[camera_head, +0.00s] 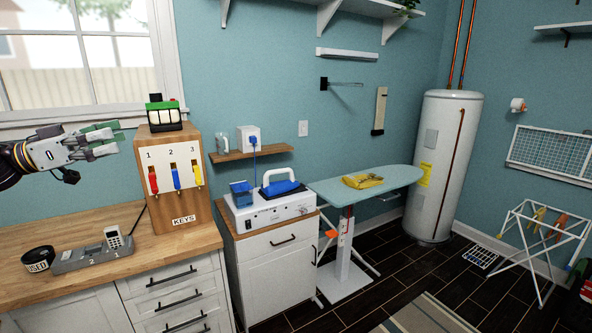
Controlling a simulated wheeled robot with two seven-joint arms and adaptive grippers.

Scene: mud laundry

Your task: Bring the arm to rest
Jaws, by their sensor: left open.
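My left gripper (112,139) comes in from the left in the head view, its arm stretched across in front of the window. Its fingers are open and empty, pointing right, just left of the top of the wooden key box. My right gripper is not in the view. The wooden key box (208,205) stands on the counter, with a red, a blue and a yellow piece hanging under the numbers 1, 2 and 3. A green and black device (164,113) sits on top of the box, close to the fingertips.
A steam iron station (270,208) stands on a white cabinet. An ironing board (330,190) and water heater (440,160) stand farther right. Dark floor is partly clear.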

